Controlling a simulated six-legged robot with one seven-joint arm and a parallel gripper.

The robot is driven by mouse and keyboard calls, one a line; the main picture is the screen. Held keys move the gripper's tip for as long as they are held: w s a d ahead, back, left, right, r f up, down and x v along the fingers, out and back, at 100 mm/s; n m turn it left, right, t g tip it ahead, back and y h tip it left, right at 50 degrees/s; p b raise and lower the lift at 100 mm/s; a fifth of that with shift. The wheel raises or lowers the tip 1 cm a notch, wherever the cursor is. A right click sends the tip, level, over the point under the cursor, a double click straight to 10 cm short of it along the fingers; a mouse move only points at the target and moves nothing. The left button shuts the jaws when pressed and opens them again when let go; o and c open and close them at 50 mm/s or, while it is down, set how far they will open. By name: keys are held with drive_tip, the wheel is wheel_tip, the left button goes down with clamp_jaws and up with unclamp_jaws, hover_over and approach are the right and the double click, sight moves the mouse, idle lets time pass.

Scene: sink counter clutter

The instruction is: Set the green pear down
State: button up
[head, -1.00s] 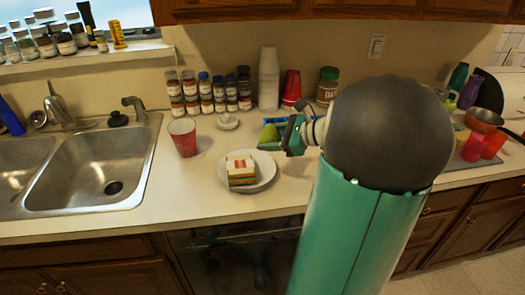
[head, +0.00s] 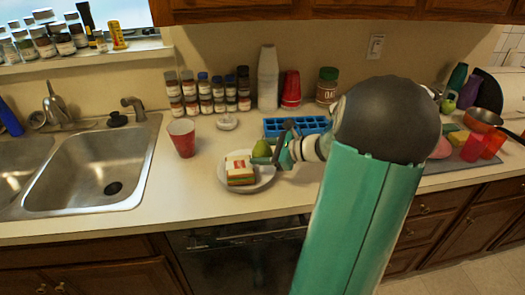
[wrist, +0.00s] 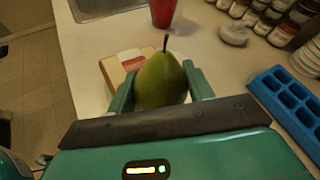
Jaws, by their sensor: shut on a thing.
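The green pear (head: 262,149) is held upright, stem up, between the fingers of my gripper (head: 274,151). In the wrist view the pear (wrist: 162,80) sits between both fingers of my gripper (wrist: 160,88), which is shut on it. In the head view the pear is at the right back of the white plate (head: 262,182), beside the sandwich (head: 240,170). The sandwich (wrist: 116,68) shows partly behind the pear in the wrist view. I cannot tell whether the pear's underside touches the plate.
A blue ice tray (head: 296,125) lies behind my gripper. A red cup (head: 182,137) stands left of the plate, near the sink (head: 95,165). Spice jars (head: 207,95) line the wall. The counter in front of the cup is clear.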

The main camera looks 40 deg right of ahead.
drive_tip(key=shift+f, duration=0.35)
drive_tip(key=o, duration=1.1)
drive_tip(key=shift+c, duration=0.2)
